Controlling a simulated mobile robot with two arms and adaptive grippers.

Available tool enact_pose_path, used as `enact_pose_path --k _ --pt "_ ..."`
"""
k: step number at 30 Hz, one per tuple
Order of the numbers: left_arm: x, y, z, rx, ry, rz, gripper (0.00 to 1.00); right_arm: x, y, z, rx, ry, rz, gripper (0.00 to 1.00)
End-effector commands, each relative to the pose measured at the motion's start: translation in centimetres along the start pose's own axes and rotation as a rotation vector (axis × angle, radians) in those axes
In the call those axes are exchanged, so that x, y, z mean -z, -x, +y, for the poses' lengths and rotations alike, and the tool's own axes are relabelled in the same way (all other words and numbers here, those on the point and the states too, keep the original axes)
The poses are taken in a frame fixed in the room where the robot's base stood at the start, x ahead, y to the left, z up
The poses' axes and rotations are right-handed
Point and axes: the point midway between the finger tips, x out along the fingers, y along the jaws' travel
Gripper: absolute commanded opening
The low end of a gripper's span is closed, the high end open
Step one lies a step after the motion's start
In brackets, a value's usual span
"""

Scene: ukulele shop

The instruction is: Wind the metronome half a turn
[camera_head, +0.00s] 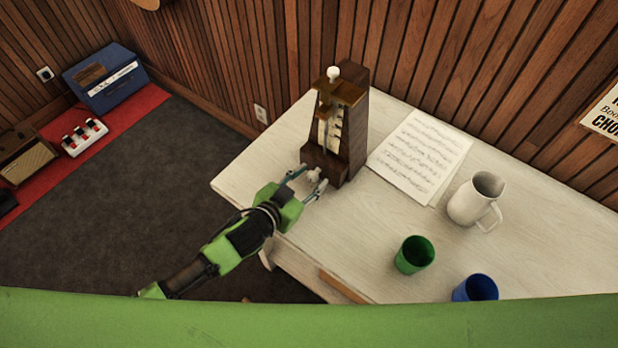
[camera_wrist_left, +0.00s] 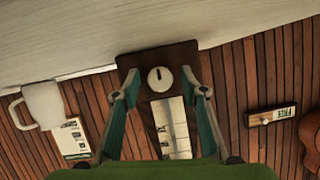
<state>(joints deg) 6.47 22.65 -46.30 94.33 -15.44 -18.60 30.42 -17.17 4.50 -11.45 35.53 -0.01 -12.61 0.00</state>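The metronome (camera_head: 341,125) is a dark wooden tapered case standing upright near the back left of the pale table, with a pale scale on its front. Its light round winding knob (camera_head: 315,175) is low on the front; in the left wrist view the knob (camera_wrist_left: 160,79) shows a dark line from its centre to its top. My left gripper (camera_head: 310,180) is at the knob. In the left wrist view its open fingers (camera_wrist_left: 160,84) stand on either side of the knob, with a gap on each side. My right gripper is not in view.
On the pale table (camera_head: 330,235), sheet music (camera_head: 420,155) lies right of the metronome. A white pitcher (camera_head: 474,200), a green cup (camera_head: 414,254) and a blue cup (camera_head: 476,288) stand further right. A wood-slat wall (camera_head: 450,60) is close behind.

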Motion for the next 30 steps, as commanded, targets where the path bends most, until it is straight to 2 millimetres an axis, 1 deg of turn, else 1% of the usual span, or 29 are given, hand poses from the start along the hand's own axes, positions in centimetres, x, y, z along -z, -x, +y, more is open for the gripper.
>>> enact_pose_path --k 5,7,11,14,24,27,30 --pt "0.0 0.0 0.0 0.000 0.000 0.000 0.39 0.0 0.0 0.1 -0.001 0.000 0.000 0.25" --pt "0.0 0.1 0.0 0.000 0.000 0.000 0.39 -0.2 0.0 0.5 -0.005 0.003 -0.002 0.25" --pt "-0.1 0.9 -0.1 0.000 0.000 -0.001 0.39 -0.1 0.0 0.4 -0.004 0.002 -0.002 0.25" --pt "-0.1 2.4 -0.1 0.000 0.001 -0.001 0.39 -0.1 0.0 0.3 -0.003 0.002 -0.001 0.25" --pt "-0.1 9.4 0.1 -0.001 0.000 -0.003 0.39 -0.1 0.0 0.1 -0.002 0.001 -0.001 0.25" --pt "-0.1 10.7 0.1 -0.001 0.002 -0.002 0.39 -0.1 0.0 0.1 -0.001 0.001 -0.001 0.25" --pt "-0.1 11.6 0.0 0.000 0.001 -0.002 0.39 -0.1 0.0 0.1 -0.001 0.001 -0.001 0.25"
